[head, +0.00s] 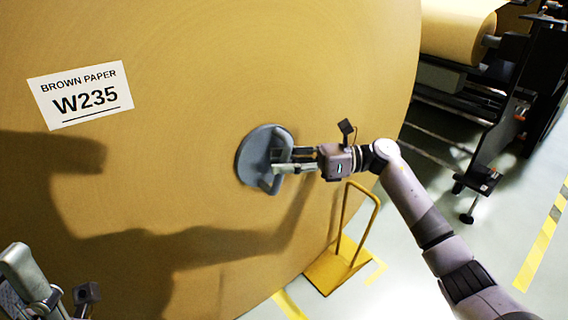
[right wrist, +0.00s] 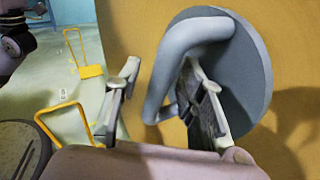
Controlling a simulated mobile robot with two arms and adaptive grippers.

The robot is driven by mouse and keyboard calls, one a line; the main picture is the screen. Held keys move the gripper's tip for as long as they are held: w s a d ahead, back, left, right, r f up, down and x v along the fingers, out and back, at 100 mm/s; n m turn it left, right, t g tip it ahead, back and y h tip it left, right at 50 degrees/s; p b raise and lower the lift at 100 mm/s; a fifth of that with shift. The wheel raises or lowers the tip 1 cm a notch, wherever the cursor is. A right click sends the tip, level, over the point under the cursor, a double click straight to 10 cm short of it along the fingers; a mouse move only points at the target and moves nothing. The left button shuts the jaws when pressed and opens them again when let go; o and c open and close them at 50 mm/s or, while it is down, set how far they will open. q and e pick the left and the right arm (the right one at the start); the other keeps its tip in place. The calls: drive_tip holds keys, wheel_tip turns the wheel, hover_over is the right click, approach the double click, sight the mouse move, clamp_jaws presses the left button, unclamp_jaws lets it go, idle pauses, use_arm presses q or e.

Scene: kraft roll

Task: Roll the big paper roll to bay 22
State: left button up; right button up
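The big brown paper roll (head: 190,130) fills most of the head view, its flat end facing me, with a white label reading "BROWN PAPER W235" (head: 85,95). A grey round pad with a bar handle (head: 252,158) sits against that face. My right gripper (head: 279,161) is at the handle. In the right wrist view the handle bar (right wrist: 157,88) passes between its spread fingers (right wrist: 160,95), with a gap beside it. Part of my left gripper (head: 40,285) shows at the bottom left; its fingertips cannot be made out. No bay 22 sign is in view.
A yellow plate with a hoop handle (head: 337,268) is at the roll's lower right edge. A dark machine frame (head: 510,110) holding another paper roll (head: 455,30) stands at the right. Pale floor with yellow stripes (head: 540,240) lies open between. Another yellow hooped piece (right wrist: 92,71) stands farther off.

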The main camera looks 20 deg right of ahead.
drive_tip(key=shift+c, duration=0.5)
clamp_jaws()
idle(0.6)
